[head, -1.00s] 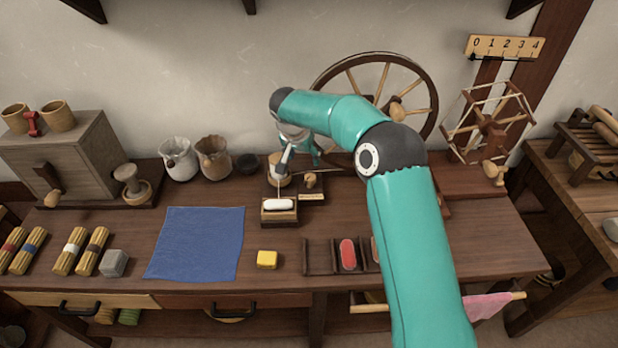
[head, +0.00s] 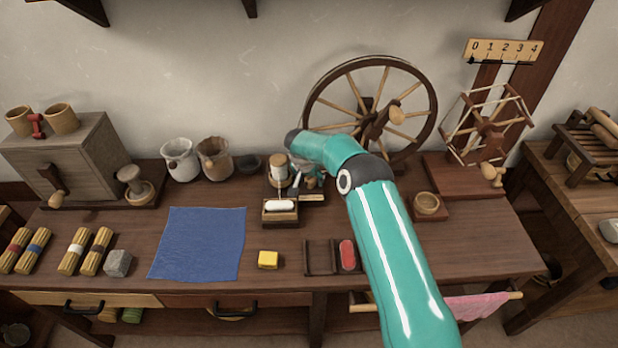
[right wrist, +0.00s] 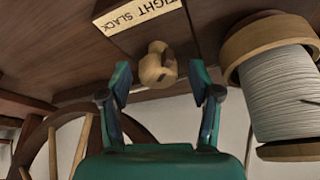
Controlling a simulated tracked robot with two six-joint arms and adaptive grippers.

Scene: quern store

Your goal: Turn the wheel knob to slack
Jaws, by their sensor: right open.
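The small wooden wheel knob (right wrist: 157,68) shows in the right wrist view, in front of the plate (right wrist: 140,12) lettered TIGHT and SLACK. I cannot tell which word it points to. My right gripper (right wrist: 160,76) is open, with one teal finger on each side of the knob and gaps visible between. In the head view my right gripper (head: 309,180) is small and partly hidden by its own wrist, and it covers most of the knob area. The spinning wheel (head: 370,105) stands behind it. My left gripper is not in view.
A spool of pale thread (right wrist: 285,90) stands close to the right finger in the right wrist view. In the head view, a white piece in a wooden holder (head: 280,212) sits in front.

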